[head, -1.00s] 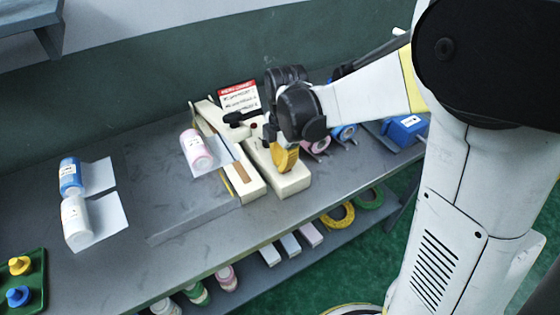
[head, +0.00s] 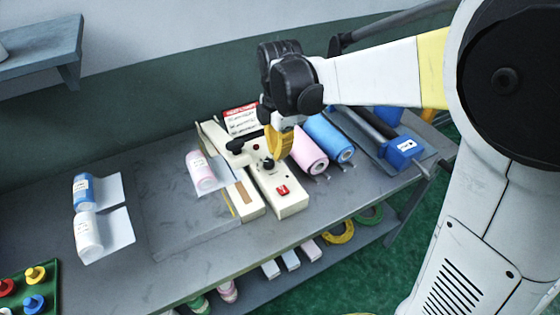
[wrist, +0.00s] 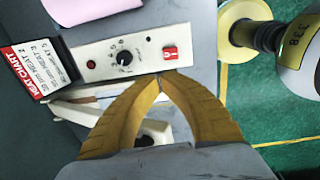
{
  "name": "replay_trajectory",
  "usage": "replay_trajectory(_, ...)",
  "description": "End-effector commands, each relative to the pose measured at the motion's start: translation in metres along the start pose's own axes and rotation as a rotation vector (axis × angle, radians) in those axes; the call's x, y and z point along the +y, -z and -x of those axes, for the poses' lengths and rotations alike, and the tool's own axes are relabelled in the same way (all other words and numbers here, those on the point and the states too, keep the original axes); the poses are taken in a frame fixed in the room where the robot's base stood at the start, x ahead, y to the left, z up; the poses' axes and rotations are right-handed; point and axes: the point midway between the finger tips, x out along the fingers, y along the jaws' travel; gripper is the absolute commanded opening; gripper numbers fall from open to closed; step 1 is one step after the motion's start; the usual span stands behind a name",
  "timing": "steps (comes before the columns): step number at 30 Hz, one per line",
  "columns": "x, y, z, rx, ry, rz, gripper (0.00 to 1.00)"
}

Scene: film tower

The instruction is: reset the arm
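My gripper (head: 280,143) shows in the head view with its yellow-brown fingers pointing down, above the cream heat sealer (head: 293,206). In the wrist view the two fingers (wrist: 160,80) curve together and their tips meet. Nothing shows held between them. The sealer's panel (wrist: 112,60), with a black knob and a red switch (wrist: 170,52), lies beyond the fingertips. The arm reaches in from the right, raised clear of the bench.
A wall shelf (head: 40,45) is upper left.

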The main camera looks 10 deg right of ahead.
Motion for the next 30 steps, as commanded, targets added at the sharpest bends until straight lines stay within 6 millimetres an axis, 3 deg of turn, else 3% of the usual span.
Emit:
replay_trajectory(6,0.003,0.0,0.015,0.0,0.0,0.0,0.0)
replay_trajectory(22,0.002,0.0,0.017,-0.001,-0.004,-0.012,0.0)
replay_trajectory(26,-0.013,-0.004,0.028,-0.005,-0.044,-0.143,0.0)
replay_trajectory(30,-0.049,-0.011,0.048,0.005,-0.149,-0.473,0.0)
